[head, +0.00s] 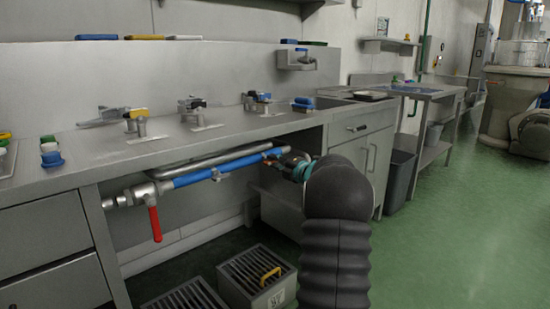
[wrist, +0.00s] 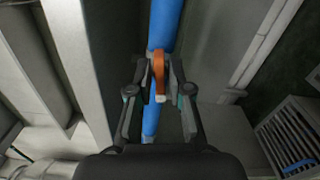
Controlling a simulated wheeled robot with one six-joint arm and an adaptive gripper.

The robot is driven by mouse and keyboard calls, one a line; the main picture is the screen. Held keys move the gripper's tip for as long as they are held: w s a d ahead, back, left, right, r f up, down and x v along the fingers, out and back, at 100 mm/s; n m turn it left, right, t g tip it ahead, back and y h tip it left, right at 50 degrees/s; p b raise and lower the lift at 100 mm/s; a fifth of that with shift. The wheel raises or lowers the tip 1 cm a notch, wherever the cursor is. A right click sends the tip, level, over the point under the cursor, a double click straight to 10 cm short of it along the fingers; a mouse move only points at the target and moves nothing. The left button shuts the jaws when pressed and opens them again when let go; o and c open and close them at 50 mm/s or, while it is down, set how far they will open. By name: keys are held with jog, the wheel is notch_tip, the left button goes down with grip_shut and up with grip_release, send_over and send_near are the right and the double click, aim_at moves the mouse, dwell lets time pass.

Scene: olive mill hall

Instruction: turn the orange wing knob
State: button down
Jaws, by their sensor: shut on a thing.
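The orange wing knob (wrist: 158,72) sits on the blue pipe (wrist: 166,22) in the wrist view, seen nearly edge-on with a pale tip toward me. My gripper (wrist: 158,80) has one finger on each side of the knob and is shut on it. In the head view the blue pipe (head: 215,169) runs under the steel counter, and my gripper (head: 290,164) is at its right end. There my own arm and gripper hide the knob.
A red lever valve (head: 155,222) hangs at the pipe's left end. Grated boxes (head: 240,283) stand on the floor below, one with a yellow handle. Green floor at right is clear.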

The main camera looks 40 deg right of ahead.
jog(key=shift+m+p, duration=0.45)
jog(key=shift+m, duration=0.45)
jog(key=shift+f, duration=0.1)
jog(key=c, duration=1.2)
grip_release()
jog(key=shift+c, duration=0.2)
jog(key=shift+s, duration=0.1)
jog(key=s+d, duration=0.1)
jog(key=s, duration=1)
jog(key=shift+s, duration=0.4)
